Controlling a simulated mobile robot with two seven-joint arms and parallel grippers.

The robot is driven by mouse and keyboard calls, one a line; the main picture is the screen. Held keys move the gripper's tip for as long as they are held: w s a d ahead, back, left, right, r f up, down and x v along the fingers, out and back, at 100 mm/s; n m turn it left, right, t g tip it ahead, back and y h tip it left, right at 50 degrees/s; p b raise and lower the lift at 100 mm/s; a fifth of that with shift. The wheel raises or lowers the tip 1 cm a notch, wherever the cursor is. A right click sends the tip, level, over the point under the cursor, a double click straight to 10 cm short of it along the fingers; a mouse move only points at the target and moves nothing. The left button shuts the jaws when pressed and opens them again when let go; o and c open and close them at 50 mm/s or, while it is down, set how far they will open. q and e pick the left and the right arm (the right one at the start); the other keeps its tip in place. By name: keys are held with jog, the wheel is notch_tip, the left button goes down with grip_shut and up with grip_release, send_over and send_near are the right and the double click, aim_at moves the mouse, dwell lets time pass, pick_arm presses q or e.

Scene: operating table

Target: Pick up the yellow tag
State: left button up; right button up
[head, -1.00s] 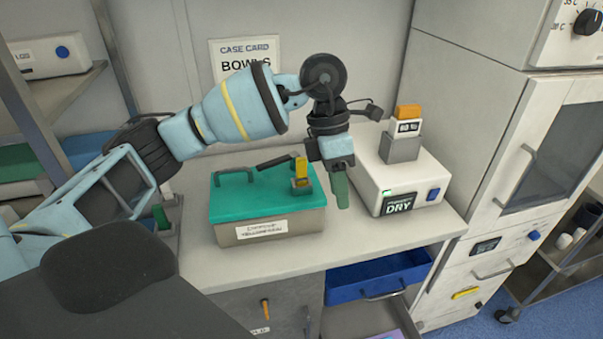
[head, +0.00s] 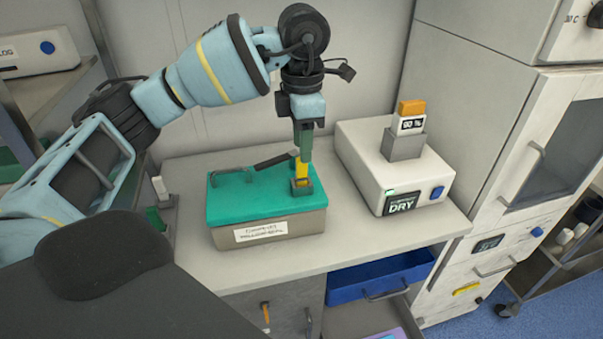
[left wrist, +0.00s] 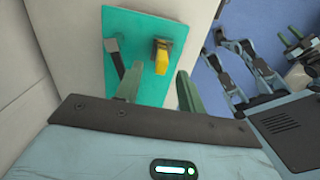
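The yellow tag (head: 301,170) stands upright in a small holder on the green lid of a grey box, near the lid's right end. It also shows in the left wrist view (left wrist: 161,62), ahead of and between my fingers. My left gripper (head: 303,150) points down just above the tag. Its green fingers are apart in the left wrist view (left wrist: 157,88), with nothing held between them. In the head view the fingertips overlap the tag's top, so contact cannot be told. My right gripper is absent from the head view; blue arm parts at the left wrist view's right edge are unclear.
A dark hinged handle (head: 255,165) lies on the green lid (head: 235,205), left of the tag. A white DRY unit (head: 375,165) with an orange-topped block (head: 411,108) stands to the right. An open blue drawer (head: 380,278) juts out below. The counter front is clear.

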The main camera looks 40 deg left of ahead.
aim_at(302, 176)
pick_arm(q)
jog(key=shift+f, duration=0.55)
jog(key=shift+s+f, duration=0.1)
jog(key=shift+f, duration=0.35)
jog(key=shift+f+p, duration=0.35)
jog(key=shift+f, duration=1.75)
grip_shut()
